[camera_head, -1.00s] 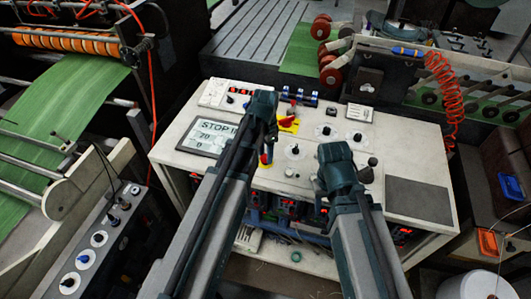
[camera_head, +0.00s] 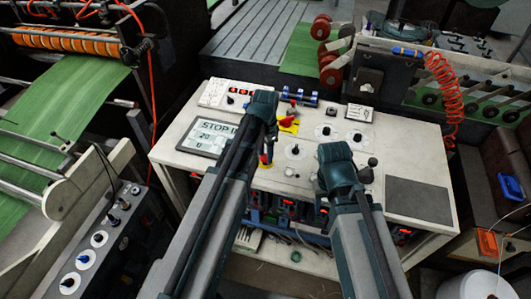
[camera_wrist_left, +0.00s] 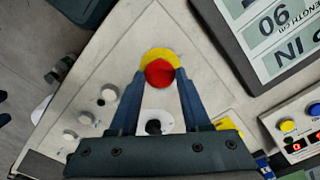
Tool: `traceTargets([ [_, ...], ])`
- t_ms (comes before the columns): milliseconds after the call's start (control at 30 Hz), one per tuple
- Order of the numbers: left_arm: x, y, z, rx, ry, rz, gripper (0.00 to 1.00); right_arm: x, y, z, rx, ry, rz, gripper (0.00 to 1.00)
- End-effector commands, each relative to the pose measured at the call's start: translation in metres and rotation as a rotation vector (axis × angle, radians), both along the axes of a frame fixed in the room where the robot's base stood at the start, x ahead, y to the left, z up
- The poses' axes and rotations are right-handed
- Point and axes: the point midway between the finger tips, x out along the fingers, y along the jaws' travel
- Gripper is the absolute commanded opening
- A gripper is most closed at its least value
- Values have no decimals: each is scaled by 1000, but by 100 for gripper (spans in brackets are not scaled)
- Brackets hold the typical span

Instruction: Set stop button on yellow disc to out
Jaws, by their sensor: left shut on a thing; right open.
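The red stop button (camera_wrist_left: 160,75) sits on the yellow disc (camera_wrist_left: 157,54) in the left wrist view, on the pale console top. My left gripper (camera_wrist_left: 160,78) has its two blue fingertips against opposite sides of the button and is shut on it. In the head view the red button (camera_head: 265,160) shows just below my left gripper, whose dark wrist hides part of the area. Whether the button is pressed in or out I cannot tell. My right gripper (camera_head: 322,186) hangs over the console's front part, open; its fingers are mostly hidden.
A tilted display (camera_head: 209,138) reading "STOP" stands left of the button. White-ringed knobs (camera_head: 295,151), a yellow plate with a red switch (camera_head: 289,124) and a dark mat (camera_head: 419,200) share the console (camera_head: 408,140). Machines with green sheet stand behind and left.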

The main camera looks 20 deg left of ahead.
Motion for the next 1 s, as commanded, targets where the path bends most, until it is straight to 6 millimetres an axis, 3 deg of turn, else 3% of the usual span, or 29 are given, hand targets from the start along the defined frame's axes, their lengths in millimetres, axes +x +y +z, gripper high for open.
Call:
traceTargets([
  [133, 0, 0, 12, 0, 0, 0, 0, 0, 0, 12, 0, 0, 0, 50],
  [367, 0, 0, 9, 1, -1, 0, 0, 0, 0, 9, 0, 0, 0, 50],
  [400, 0, 0, 9, 1, -1, 0, 53, 0, 0, 9, 0, 0, 0, 50],
  [567, 0, 0, 9, 1, -1, 0, 79, 0, 0, 9, 0, 0, 0, 50],
  [1000, 0, 0, 14, 0, 0, 0, 79, 0, 0, 14, 0, 0, 0, 50],
])
